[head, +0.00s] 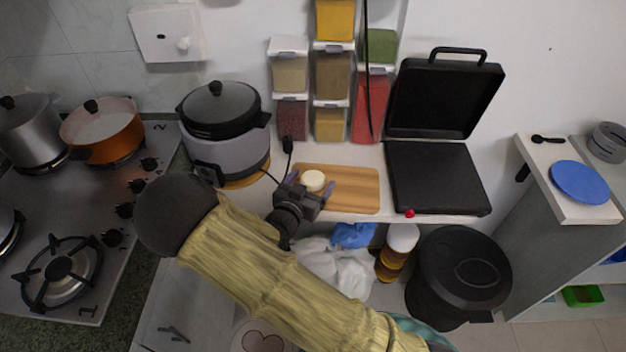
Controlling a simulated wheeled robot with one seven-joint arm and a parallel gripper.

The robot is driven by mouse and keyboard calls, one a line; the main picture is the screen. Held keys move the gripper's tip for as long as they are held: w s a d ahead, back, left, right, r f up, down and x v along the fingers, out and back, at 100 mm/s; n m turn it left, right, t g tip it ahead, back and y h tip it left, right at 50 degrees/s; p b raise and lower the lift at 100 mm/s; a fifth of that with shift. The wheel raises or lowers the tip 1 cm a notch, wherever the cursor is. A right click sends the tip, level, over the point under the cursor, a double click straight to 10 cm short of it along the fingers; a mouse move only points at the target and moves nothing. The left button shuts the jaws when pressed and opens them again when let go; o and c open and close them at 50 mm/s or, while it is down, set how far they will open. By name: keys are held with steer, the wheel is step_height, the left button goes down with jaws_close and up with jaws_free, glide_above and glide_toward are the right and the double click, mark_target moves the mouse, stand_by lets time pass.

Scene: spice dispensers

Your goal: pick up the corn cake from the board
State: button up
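The corn cake (313,179) is a small, round, cream-white piece on the left part of the wooden board (358,190). The board lies on the white counter. My gripper (310,184) reaches over the board's front left edge. Its two bluish fingers are spread apart, one to the left of the cake and one to the right. The cake's near edge is partly hidden by the gripper body. I cannot tell whether either finger touches the cake, or how high the fingers are above the board.
An open black grill (437,177) stands right of the board, with a red knob (409,213) at its front. A grey rice cooker (228,145) is to the left. Spice dispensers (331,75) hang behind. A black cord runs close to my gripper. The board's right half is bare.

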mark_target(310, 182)
steer(key=c, duration=1.1)
steer(key=shift+o, duration=0.2)
step_height(310, 182, up, 10)
steer(key=shift+r+p, duration=0.1)
steer(key=shift+p, duration=0.2)
